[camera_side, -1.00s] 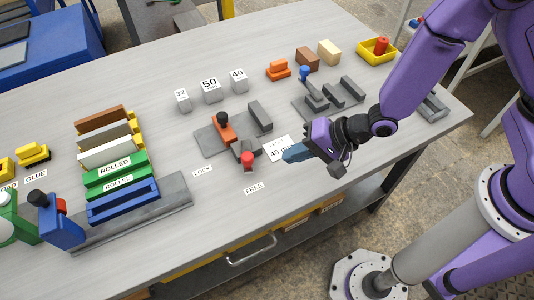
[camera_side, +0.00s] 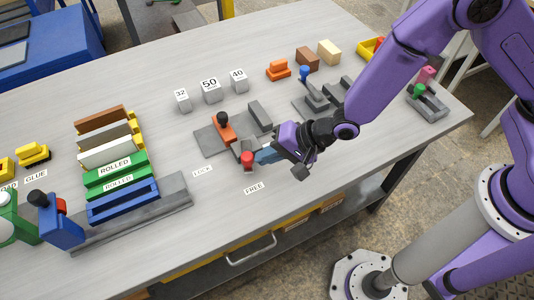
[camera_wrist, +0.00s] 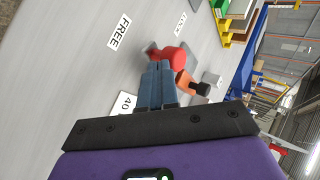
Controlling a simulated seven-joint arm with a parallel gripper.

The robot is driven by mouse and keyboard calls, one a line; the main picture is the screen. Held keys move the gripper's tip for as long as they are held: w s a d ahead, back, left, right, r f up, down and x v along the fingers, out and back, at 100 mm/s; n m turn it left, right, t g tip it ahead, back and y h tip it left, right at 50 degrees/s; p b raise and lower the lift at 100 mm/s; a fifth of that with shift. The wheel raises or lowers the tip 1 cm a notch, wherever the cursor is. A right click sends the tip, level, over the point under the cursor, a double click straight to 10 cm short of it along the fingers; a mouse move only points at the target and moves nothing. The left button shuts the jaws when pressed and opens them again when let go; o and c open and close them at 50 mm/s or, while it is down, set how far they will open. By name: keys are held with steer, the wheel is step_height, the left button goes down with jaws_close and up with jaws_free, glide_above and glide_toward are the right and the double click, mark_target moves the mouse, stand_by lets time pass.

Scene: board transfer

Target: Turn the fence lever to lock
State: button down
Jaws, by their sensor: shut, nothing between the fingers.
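The fence lever's red knob (camera_side: 247,159) stands at the front of the grey fence fixture (camera_side: 208,144), between the LOCK label (camera_side: 203,171) and the FREE label (camera_side: 254,188). An orange block with a black knob (camera_side: 222,128) sits on the fixture. My gripper (camera_side: 259,158) is shut and empty, its blue fingers just right of the red knob. In the wrist view the fingers (camera_wrist: 157,85) reach to the red knob (camera_wrist: 174,58); I cannot tell whether they touch it. The FREE label (camera_wrist: 120,32) lies to the left there.
Number blocks 32, 50 and 40 (camera_side: 211,90) stand behind the fixture. A rack of coloured boards (camera_side: 112,168) is at the left. Another grey fixture with a blue knob (camera_side: 304,73) is behind my arm. The table front near the labels is clear.

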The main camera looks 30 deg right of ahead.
steer(key=shift+a, duration=0.15)
steer(key=shift+a+m+t+h, duration=0.9)
steer(key=shift+a+m, duration=0.35)
steer(key=shift+m, duration=0.35)
steer(key=a+m+h, duration=0.1)
steer(key=m, duration=0.1)
steer(key=w+a+m+t+h, duration=0.1)
steer(key=a+m+h, duration=0.1)
steer(key=shift+a+t, duration=0.1)
steer(key=shift+t, duration=0.2)
steer(key=m+h, duration=0.1)
steer(key=w+a+m+h, duration=0.1)
steer(key=shift+w+a+m, duration=0.15)
steer(key=shift+a+m, duration=0.15)
steer(key=shift+m, duration=0.1)
steer(key=m+h, duration=0.1)
steer(key=w+a+m+h, duration=0.1)
steer(key=shift+w+a+m, duration=0.15)
steer(key=shift+w+m, duration=0.15)
steer(key=shift+m, duration=0.1)
steer(key=shift+w+h, duration=0.2)
steer(key=shift+h, duration=0.1)
steer(key=shift+w+a, duration=0.25)
steer(key=shift+w, duration=0.25)
